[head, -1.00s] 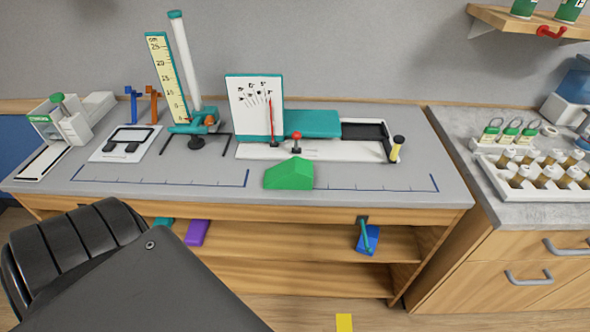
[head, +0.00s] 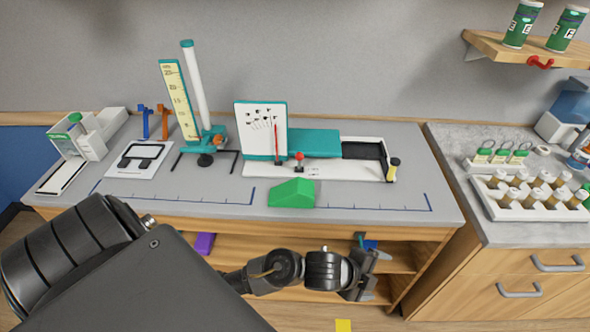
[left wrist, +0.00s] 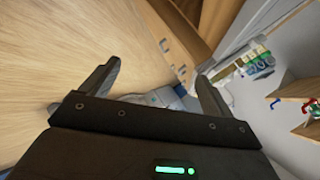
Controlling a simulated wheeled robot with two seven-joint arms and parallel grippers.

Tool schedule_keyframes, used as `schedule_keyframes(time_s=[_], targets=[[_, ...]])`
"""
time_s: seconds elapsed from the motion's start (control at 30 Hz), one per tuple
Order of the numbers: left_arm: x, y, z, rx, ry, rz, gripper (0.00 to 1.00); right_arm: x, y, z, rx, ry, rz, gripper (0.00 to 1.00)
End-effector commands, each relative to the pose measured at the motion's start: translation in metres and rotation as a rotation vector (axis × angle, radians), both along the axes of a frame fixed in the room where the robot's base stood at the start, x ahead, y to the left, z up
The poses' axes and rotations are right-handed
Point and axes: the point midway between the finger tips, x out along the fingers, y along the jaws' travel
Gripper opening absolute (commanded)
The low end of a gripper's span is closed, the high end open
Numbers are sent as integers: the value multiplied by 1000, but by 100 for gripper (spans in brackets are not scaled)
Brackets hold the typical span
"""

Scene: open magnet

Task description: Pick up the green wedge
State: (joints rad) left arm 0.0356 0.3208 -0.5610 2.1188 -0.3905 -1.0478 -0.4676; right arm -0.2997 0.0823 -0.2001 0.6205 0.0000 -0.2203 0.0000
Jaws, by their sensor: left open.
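The green wedge (head: 292,194) rests on the grey bench top (head: 225,197) near its front edge, in the middle of the head view. My left gripper (head: 372,276) is in front of the bench, lower than the top and to the right of the wedge, well apart from it. In the left wrist view my left gripper (left wrist: 157,82) has its two fingers spread with nothing between them. The wedge cannot be made out in that view. My right gripper is not in view.
Behind the wedge stand a white panel with a red pointer (head: 260,130) and a red-knobbed track (head: 330,171). A ruler stand (head: 180,100) is at left. A vial rack (head: 530,205) sits on the right counter. A purple block (head: 204,243) lies on the shelf below.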

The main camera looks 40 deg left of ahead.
Motion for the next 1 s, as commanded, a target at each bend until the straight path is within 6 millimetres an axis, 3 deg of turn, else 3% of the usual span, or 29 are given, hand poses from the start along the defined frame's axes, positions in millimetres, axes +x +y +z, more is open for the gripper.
schedule_keyframes(time_s=[0.1,0.27,0.33,0.4,0.47,0.53,0.7,0.8,0.9,1.0], targets=[[16,-22,17,111,-148,-231,87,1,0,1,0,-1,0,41],[30,-44,30,320,-361,-616,87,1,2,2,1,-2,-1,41],[37,-44,31,448,-461,-826,87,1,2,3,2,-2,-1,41],[44,-31,29,594,-545,-1056,87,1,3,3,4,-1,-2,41],[53,-9,27,721,-592,-1252,87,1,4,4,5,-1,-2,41],[63,28,26,857,-612,-1469,87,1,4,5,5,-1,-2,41],[85,138,46,1065,-531,-1877,87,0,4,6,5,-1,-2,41],[90,202,69,1113,-440,-2042,87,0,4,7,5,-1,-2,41],[87,253,94,1118,-357,-2152,87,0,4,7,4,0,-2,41],[82,286,112,1104,-302,-2215,87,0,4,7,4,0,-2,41]])
